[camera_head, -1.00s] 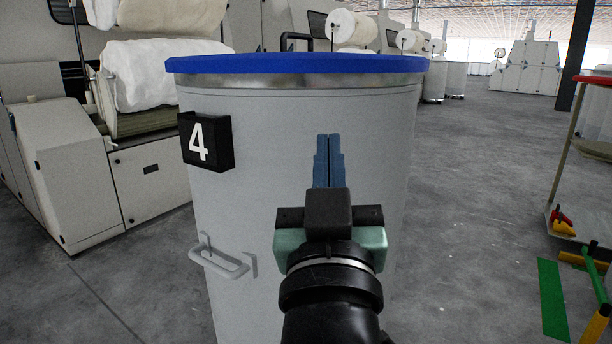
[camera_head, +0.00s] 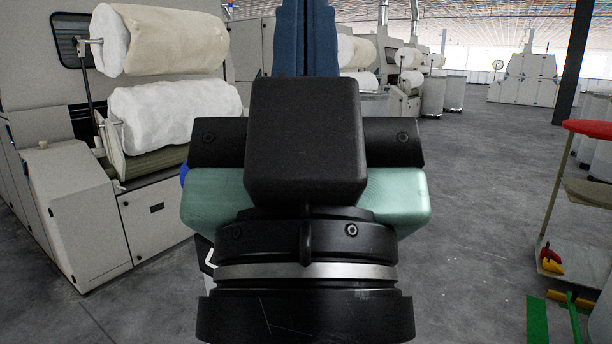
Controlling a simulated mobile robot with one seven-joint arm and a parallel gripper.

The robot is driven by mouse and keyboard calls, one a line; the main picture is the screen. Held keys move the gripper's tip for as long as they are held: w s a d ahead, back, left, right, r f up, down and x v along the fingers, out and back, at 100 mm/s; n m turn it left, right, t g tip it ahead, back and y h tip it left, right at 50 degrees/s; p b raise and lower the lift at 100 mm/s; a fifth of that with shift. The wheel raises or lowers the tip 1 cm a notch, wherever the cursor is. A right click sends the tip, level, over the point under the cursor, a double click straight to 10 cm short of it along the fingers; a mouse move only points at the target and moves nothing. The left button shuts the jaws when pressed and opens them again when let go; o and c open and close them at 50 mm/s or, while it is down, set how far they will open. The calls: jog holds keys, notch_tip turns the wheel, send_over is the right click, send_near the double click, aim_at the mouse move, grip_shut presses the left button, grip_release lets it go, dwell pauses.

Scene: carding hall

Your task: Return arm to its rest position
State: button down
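My gripper (camera_head: 305,12) stands large and close in the middle of the view, pointing up and away from the camera. Its two blue fingers lie side by side with only a thin seam between them, and nothing shows between them. Their tips reach the top edge of the picture. The black and green gripper body and black wrist fill the lower middle. They hide most of what lies straight ahead, including nearly all of the grey can; only a sliver of its blue rim (camera_head: 184,173) shows at the left of the gripper body.
A carding machine (camera_head: 75,225) with white fibre rolls (camera_head: 172,112) stands at the left. More machines and cans (camera_head: 433,95) line the back. A rack with a red top (camera_head: 588,129) stands at the right, a green strip (camera_head: 537,318) near it. Grey floor (camera_head: 470,200) between is open.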

notch_tip(320, 180, up, 15)
jog(key=p, duration=1.3)
jog(key=shift+r, duration=0.15)
